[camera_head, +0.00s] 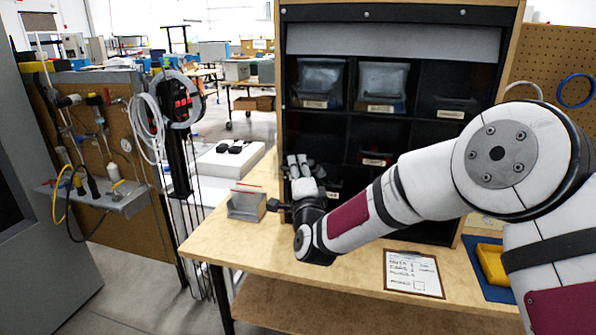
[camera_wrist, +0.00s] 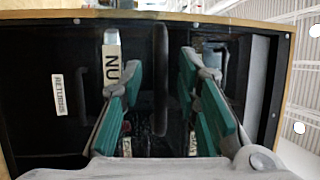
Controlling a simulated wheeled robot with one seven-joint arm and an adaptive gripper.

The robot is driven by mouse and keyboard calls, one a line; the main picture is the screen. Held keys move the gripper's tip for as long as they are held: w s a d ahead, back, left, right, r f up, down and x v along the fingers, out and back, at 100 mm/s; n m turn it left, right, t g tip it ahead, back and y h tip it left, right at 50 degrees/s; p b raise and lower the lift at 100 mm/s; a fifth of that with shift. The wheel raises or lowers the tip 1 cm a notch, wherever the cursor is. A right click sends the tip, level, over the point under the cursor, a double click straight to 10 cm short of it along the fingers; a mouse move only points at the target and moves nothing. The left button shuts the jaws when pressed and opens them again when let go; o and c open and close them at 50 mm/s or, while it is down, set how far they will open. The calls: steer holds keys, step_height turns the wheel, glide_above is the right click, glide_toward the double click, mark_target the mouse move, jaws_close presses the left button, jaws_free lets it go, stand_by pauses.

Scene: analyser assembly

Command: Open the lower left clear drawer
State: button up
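The dark cabinet (camera_head: 408,130) stands on the bench, with clear drawers at upper left (camera_head: 320,80) and upper middle (camera_head: 382,82). My gripper (camera_head: 299,166) is in front of the cabinet's left column, below the upper left drawer. The lower left compartment is largely hidden behind my gripper and arm, so I cannot make out a clear drawer there. In the wrist view, turned sideways, my gripper (camera_wrist: 163,88) is open, its teal finger pads apart. A dark bar (camera_wrist: 161,65) shows between the fingers; nothing is seen gripped. A clear bin (camera_wrist: 213,62) shows beyond the right finger.
A small grey bin (camera_head: 246,206) sits on the bench left of my gripper. The wrist view shows a "RETURNS" label (camera_wrist: 62,95). Bench space at front left is clear.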

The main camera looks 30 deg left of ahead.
steer(key=shift+c, duration=0.6)
jaws_close()
steer(key=shift+s+d, duration=0.25)
steer(key=shift+s, duration=0.75)
steer(key=shift+o, duration=0.6)
jaws_free()
steer(key=v, duration=1.2)
